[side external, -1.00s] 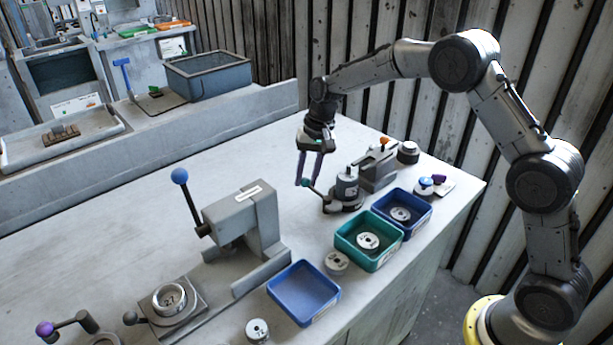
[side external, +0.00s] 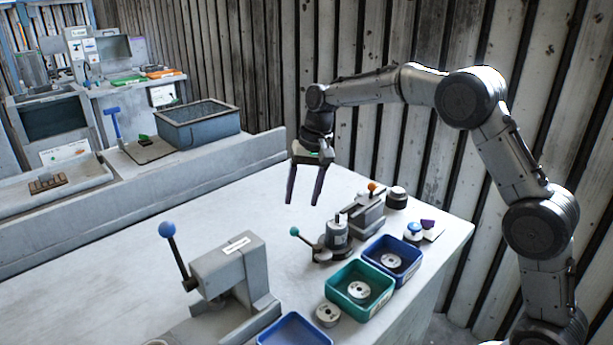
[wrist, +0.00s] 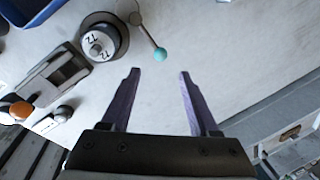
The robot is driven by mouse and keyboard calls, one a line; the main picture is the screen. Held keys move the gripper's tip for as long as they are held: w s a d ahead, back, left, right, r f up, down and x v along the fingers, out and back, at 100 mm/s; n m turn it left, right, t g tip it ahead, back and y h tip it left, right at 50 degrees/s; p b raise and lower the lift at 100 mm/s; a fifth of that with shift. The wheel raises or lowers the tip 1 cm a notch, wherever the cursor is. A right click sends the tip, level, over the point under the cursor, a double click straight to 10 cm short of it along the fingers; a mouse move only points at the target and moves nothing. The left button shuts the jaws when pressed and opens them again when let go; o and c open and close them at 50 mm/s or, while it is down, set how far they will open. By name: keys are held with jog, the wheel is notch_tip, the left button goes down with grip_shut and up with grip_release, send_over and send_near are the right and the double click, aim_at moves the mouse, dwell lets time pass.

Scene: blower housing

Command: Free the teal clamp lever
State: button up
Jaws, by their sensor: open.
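The teal clamp lever's ball knob (side external: 294,231) sits at the end of a thin rod, pointing left from the dark clamp base (side external: 322,254). A grey cylinder (side external: 337,233) stands upright at that base. In the wrist view, the teal knob (wrist: 159,54) lies beyond the fingertips, between their lines, and its rod leads up to a small grey pivot (wrist: 135,18) beside the round part marked 72 (wrist: 99,42). My gripper (side external: 303,200) is open and empty, above the knob with a visible gap. It also shows in the wrist view (wrist: 157,75).
A grey block with an orange knob (side external: 372,188) stands right behind the clamp. A teal tray (side external: 345,307) and a blue tray (side external: 375,271) hold round parts. A grey press with a blue-knobbed lever (side external: 168,229) stands left.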

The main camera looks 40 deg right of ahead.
jog(key=shift+s+d+r, duration=0.15)
jog(key=shift+d+r, duration=0.05)
jog(key=shift+r, duration=1.1)
jog(key=shift+s+d+r, duration=0.1)
jog(key=shift+d+r, duration=0.1)
jog(key=shift+r, duration=1.05)
jog(key=s+a+r+n+t, duration=0.2)
jog(key=s+r+t, duration=0.1)
jog(key=s+r, duration=1.15)
jog(key=s+f+n+h, duration=0.1)
jog(key=s+f+n, duration=0.1)
jog(key=s+f, duration=0.5)
jog(key=s+d+f+n+t, duration=0.1)
jog(key=s+f+n, duration=0.2)
jog(key=s+f, duration=0.4)
jog(key=s, duration=0.6)
jog(key=shift+d+f+h, duration=0.2)
jog(key=shift+d+h, duration=0.1)
jog(key=shift+h, duration=0.1)
